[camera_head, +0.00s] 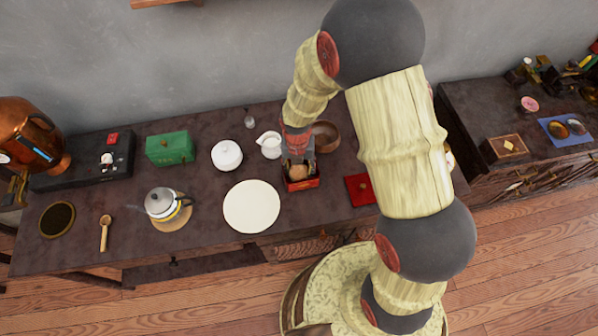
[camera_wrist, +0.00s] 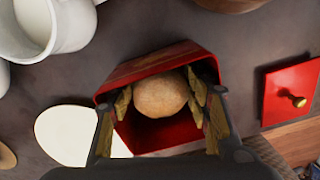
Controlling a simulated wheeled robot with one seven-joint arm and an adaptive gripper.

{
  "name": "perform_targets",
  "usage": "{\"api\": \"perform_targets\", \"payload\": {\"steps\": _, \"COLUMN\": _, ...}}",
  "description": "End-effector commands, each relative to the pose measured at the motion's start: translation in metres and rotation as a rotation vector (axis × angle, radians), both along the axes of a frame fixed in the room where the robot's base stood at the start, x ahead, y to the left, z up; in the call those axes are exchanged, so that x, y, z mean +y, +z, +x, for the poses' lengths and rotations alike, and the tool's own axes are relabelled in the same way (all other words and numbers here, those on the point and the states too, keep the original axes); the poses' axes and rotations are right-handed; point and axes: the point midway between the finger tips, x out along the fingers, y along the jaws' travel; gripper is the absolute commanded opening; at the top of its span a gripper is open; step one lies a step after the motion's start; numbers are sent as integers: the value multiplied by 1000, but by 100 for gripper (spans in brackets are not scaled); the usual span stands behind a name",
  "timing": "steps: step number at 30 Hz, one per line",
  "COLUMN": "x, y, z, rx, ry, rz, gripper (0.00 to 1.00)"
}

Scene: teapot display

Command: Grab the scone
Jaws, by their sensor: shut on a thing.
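The scone (camera_wrist: 161,93) is a round, pale brown bun. It sits at the opening of a red box (camera_wrist: 137,71), seen from above in the wrist view. My gripper (camera_wrist: 161,100) has one finger on each side of the scone and is shut on it. In the head view, the scone (camera_head: 298,172) shows just below my gripper (camera_head: 297,160), over the red box (camera_head: 301,185). I cannot tell whether the scone still touches the box floor.
The red lid (camera_head: 361,189) with a brass knob lies right of the box. A white plate (camera_head: 251,206) lies to the left. A white pitcher (camera_head: 270,145) and a brown bowl (camera_head: 325,136) stand behind. The table's front edge is close to the box.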

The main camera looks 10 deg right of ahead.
Motion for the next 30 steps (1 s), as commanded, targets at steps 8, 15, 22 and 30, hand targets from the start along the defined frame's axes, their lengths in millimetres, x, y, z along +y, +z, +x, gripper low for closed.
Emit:
{"api": "perform_targets", "payload": {"steps": 8, "x": 0, "y": 1, "z": 1, "rx": -2, "ry": 0, "rz": 0, "gripper": 16}}
{"api": "perform_targets", "payload": {"steps": 15, "x": 0, "y": 5, "z": 2, "rx": -3, "ry": 0, "rz": 1, "gripper": 16}}
{"api": "perform_targets", "payload": {"steps": 22, "x": 1, "y": 43, "z": 3, "rx": -8, "ry": 0, "rz": 2, "gripper": 16}}
{"api": "perform_targets", "payload": {"steps": 30, "x": 0, "y": 89, "z": 2, "rx": -4, "ry": 0, "rz": 1, "gripper": 16}}
